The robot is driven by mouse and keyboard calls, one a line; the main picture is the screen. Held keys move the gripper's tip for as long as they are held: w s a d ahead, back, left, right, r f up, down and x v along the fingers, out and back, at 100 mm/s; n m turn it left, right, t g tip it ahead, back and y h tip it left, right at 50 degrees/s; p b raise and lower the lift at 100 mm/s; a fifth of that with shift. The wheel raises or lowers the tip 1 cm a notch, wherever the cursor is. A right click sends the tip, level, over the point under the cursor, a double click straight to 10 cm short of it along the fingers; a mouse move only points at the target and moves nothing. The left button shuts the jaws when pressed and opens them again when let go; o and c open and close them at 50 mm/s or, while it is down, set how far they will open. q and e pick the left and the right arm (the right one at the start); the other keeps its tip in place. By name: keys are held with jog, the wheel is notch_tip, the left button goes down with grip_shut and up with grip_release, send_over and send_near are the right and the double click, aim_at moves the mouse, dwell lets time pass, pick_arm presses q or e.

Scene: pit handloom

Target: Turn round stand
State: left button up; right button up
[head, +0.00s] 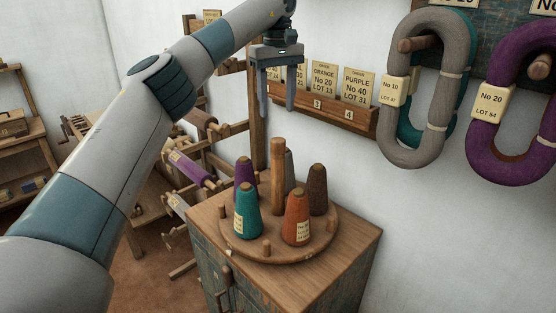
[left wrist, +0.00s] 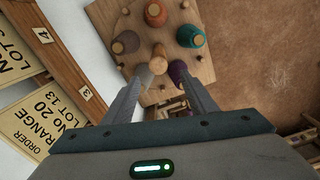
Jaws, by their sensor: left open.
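The round wooden stand (head: 268,249) sits on top of a cabinet, with a tall central post (head: 278,178) and short pegs. It carries a teal cone (head: 247,212), an orange cone (head: 297,217), a purple cone (head: 244,176), a brown cone (head: 318,190) and a grey cone (head: 289,168) partly behind the post. My left gripper (head: 277,111) points down, open and empty, above the post and apart from it. In the left wrist view the stand (left wrist: 162,32) lies beyond the fingers, with the post top (left wrist: 158,64) between them. My right gripper is not in view.
The wooden cabinet (head: 336,252) stands near the white wall. An order-card rack (head: 346,115) and hanging yarn hanks, grey (head: 401,130) and purple (head: 488,150), are on the right wall. A wooden frame with a purple bobbin (head: 190,168) stands behind left.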

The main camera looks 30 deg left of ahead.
aim_at(278, 160)
pick_arm(q)
jog(key=shift+w+f, duration=0.45)
jog(key=shift+f, duration=0.75)
notch_tip(278, 160, down, 16)
jog(key=p, duration=0.5)
jog(key=shift+s+r, duration=0.15)
jog(key=shift+r, duration=0.1)
jog(key=shift+c, duration=0.4)
grip_shut()
